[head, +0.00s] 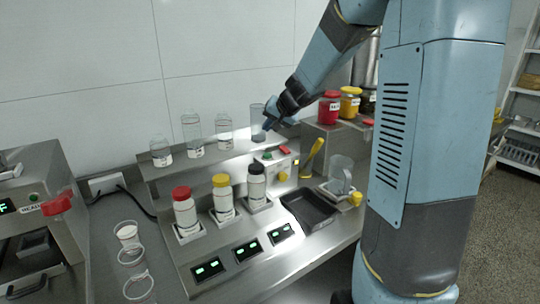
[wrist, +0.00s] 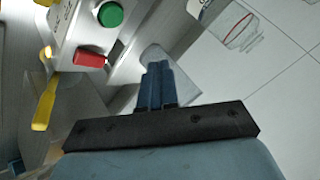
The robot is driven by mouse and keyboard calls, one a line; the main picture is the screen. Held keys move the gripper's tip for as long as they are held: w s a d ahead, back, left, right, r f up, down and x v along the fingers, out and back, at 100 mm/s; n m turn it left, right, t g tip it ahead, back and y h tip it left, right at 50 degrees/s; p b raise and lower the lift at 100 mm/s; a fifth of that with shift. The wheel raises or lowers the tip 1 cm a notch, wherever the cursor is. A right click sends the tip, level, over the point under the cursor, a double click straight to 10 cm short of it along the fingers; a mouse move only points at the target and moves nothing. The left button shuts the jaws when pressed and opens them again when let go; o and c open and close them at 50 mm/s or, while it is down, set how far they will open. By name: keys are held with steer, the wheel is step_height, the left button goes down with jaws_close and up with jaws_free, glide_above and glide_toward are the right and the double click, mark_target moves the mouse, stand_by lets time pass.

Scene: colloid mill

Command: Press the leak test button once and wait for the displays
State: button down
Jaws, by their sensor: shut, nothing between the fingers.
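A small metal control box stands on the bench in the head view, with a green button (head: 267,155) and a red part (head: 285,150) on it. In the wrist view the green button (wrist: 110,14) and the red part (wrist: 89,59) lie to the upper left of my fingers. The box's lettering is too small to read. My gripper (head: 268,124) is shut and empty, above the box and apart from the button; it also shows in the wrist view (wrist: 157,68). Three dark displays (head: 208,269), (head: 247,251), (head: 281,234) on the front panel show lit green segments.
Bottles with red (head: 182,193), yellow (head: 221,181) and black (head: 256,169) caps stand in holders. Clear containers (head: 192,133) line the shelf behind. A yellow handle (head: 313,153) rises right of the box. A black tray (head: 310,209) and clear jug (head: 340,171) lie farther right.

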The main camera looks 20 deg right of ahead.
mark_target(269, 155)
step_height(269, 155, down, 7)
steer(key=shift+r, duration=0.2)
steer(key=shift+f, duration=0.1)
steer(key=shift+f, duration=0.1)
stand_by(2.1)
steer(key=shift+s+f, duration=0.15)
steer(key=shift+f, duration=0.1)
steer(key=shift+f, duration=0.5)
stand_by(0.8)
steer(key=shift+r, duration=0.95)
